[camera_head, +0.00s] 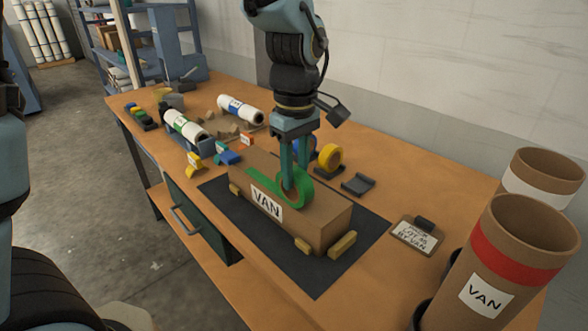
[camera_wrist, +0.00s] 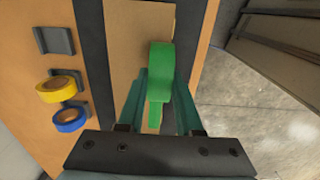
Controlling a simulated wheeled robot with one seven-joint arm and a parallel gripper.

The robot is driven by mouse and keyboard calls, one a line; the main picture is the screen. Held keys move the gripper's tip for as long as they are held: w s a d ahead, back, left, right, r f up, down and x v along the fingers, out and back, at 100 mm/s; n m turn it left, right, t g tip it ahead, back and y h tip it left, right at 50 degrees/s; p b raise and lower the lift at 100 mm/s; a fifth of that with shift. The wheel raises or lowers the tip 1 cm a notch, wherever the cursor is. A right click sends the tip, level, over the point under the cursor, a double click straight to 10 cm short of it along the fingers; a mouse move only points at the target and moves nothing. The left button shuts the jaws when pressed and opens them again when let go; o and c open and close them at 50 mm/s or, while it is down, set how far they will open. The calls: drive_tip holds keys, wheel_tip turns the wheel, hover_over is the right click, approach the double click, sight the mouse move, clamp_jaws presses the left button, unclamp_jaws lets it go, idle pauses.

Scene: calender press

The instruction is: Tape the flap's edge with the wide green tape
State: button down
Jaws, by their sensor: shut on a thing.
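A brown cardboard box (camera_head: 325,222) labelled VAN lies on a dark mat (camera_head: 318,280); its top also shows in the wrist view (camera_wrist: 124,30). My gripper (camera_head: 292,186) points down over the box and is shut on the wide green tape (camera_head: 304,196). In the wrist view the green roll (camera_wrist: 161,70) stands on edge between my fingers (camera_wrist: 160,98). In the head view, green also extends left from the roll along the box top; I cannot tell how much is stuck down. The roll is at or just above the top; contact is unclear. The flap's edge is partly hidden.
Yellow tape (camera_head: 330,157) and blue tape (camera_head: 309,148) stand behind the box, beside an empty dark holder (camera_head: 358,184). Wooden blocks (camera_head: 342,244) sit against the box. A clipboard (camera_head: 415,236) and large cardboard tubes (camera_head: 515,250) are at right. Rolls and small pieces clutter the left.

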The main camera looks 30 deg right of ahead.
sight(309, 192)
drive_tip(key=shift+s, duration=0.15)
drive_tip(key=shift+s+d+f, duration=0.1)
drive_tip(key=shift+s, duration=0.35)
drive_tip(key=shift+s, duration=0.15)
drive_tip(key=shift+s+d, duration=0.1)
drive_tip(key=shift+s, duration=0.35)
drive_tip(key=shift+s, duration=0.15)
idle(0.4)
drive_tip(key=shift+s+d, duration=0.15)
drive_tip(key=shift+s, duration=0.25)
drive_tip(key=shift+s+p, duration=0.1)
drive_tip(key=shift+p, duration=0.2)
drive_tip(key=shift+s+d, duration=0.1)
drive_tip(key=shift+s, duration=0.4)
